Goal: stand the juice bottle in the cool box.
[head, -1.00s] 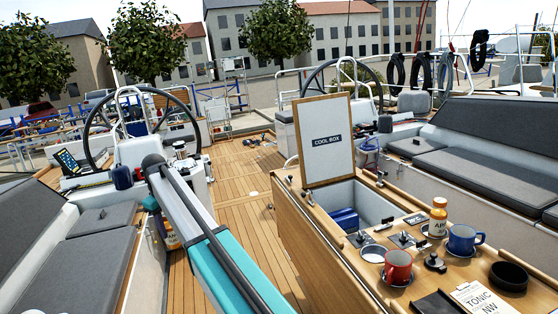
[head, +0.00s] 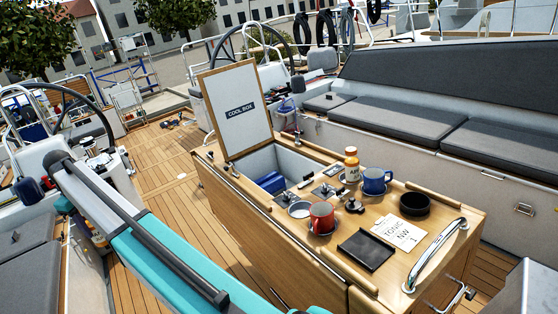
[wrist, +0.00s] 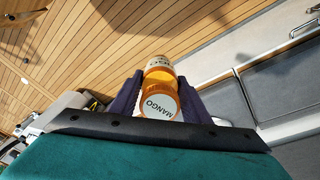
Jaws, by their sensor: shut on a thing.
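My gripper (wrist: 158,88) is shut on an orange bottle (wrist: 159,103) whose cap reads MANGO in the wrist view. In the head view my arm hides most of the gripper, and a bit of the orange bottle (head: 98,238) shows low at the left, beside the left seat. The cool box (head: 298,165) is an open well in the wooden cockpit table. Its lid (head: 238,115), marked COOL BOX, stands upright. A blue thing (head: 271,182) lies inside the well, which is partly hidden. The held bottle is well left of the cool box.
The table (head: 340,275) carries an orange bottle (head: 351,165), a red mug (head: 321,217), a blue mug (head: 375,181), a black bowl (head: 415,204), a black tray (head: 367,250) and a card (head: 398,233). Wooden deck (head: 160,180) lies clear between the left seat and the table.

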